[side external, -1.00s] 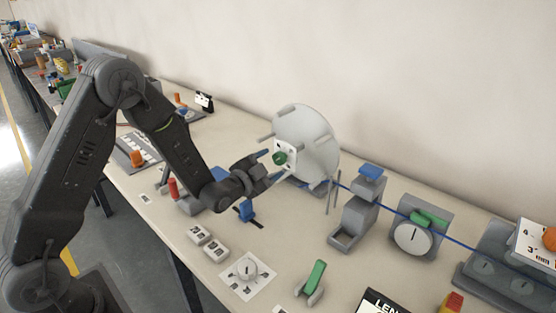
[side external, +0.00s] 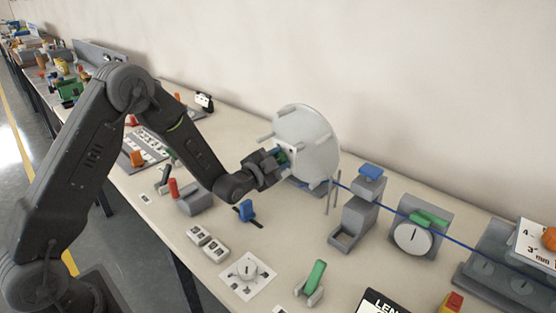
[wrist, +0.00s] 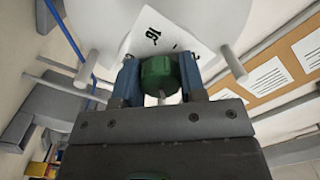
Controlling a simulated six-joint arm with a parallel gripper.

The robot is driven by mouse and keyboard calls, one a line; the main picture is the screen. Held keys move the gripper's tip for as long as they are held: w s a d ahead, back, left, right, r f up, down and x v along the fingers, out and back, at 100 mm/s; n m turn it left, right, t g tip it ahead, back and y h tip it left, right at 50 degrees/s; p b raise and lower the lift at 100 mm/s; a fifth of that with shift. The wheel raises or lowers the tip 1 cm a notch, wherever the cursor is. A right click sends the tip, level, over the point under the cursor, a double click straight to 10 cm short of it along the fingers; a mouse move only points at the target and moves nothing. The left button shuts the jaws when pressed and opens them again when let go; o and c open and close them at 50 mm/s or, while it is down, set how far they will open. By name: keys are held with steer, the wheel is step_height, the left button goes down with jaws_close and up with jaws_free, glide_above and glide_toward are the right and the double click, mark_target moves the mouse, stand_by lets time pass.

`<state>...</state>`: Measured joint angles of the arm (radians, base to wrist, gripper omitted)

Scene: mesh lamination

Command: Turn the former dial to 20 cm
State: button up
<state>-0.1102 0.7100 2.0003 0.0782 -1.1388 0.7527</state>
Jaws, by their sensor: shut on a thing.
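The former is a large pale disc (side external: 312,140) with pegs, standing upright near the wall. On its face is a white scale plate, which shows in the wrist view (wrist: 170,28) with the number 16 readable. The green dial knob (wrist: 160,76) sits at the plate's centre, between the two blue fingers. My gripper (side external: 279,157) is shut on the knob; in the wrist view the fingers (wrist: 160,80) press its left and right sides. In the side view the knob is mostly hidden by my gripper. The rest of the scale is hidden.
Grey former pegs (wrist: 234,64) stick out close to both sides of my gripper. A blue-topped grey stand (side external: 357,210) is to the right. A blue lever (side external: 246,211), a red-handled block (side external: 192,198) and a white dial card (side external: 247,275) lie in front.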

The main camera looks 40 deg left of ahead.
steer(key=shift+c, duration=1.4)
steer(key=shift+n, duration=2.3)
steer(key=o, duration=0.9)
steer(key=s, duration=1.3)
steer(key=shift+s+d+r, duration=0.15)
steer(key=shift+s+d, duration=0.15)
steer(key=shift+s, duration=0.1)
